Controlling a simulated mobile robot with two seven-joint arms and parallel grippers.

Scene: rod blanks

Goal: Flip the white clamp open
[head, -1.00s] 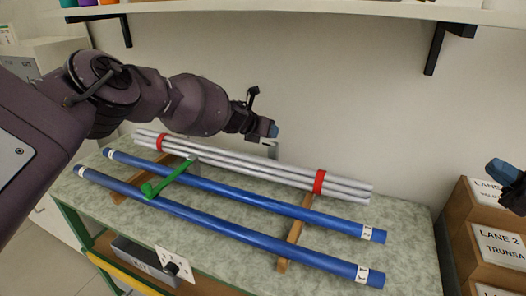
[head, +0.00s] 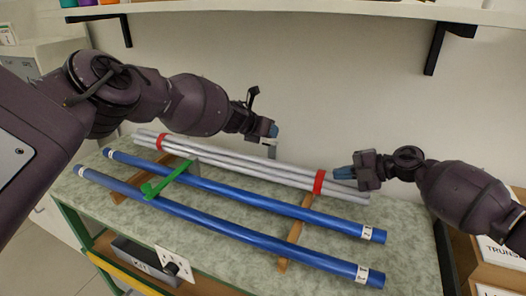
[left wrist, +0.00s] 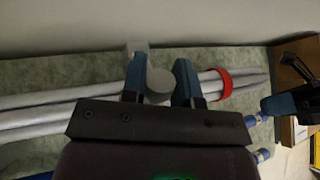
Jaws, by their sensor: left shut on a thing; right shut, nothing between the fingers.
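The white clamp (head: 268,142) stands behind the bundle of silver rods (head: 240,161), mostly hidden by my left gripper. In the left wrist view a pale round part of the clamp (left wrist: 158,82) sits between the two blue fingers, with a paler block (left wrist: 138,48) beside it. My left gripper (head: 272,132) is shut on that part; it also shows in the left wrist view (left wrist: 160,84). Whether the clamp is open cannot be told. My right gripper (head: 344,173) is shut and empty at the right end of the silver rods; it also shows in the left wrist view (left wrist: 278,105).
Red bands (head: 319,182) wrap the silver rods. Two blue rods (head: 230,190) lie in front, with a green clamp (head: 168,181) across them at the left. Wooden supports (head: 294,232) lie beneath. A shelf (head: 300,8) overhangs the bench. Cardboard boxes (head: 495,272) stand at the right.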

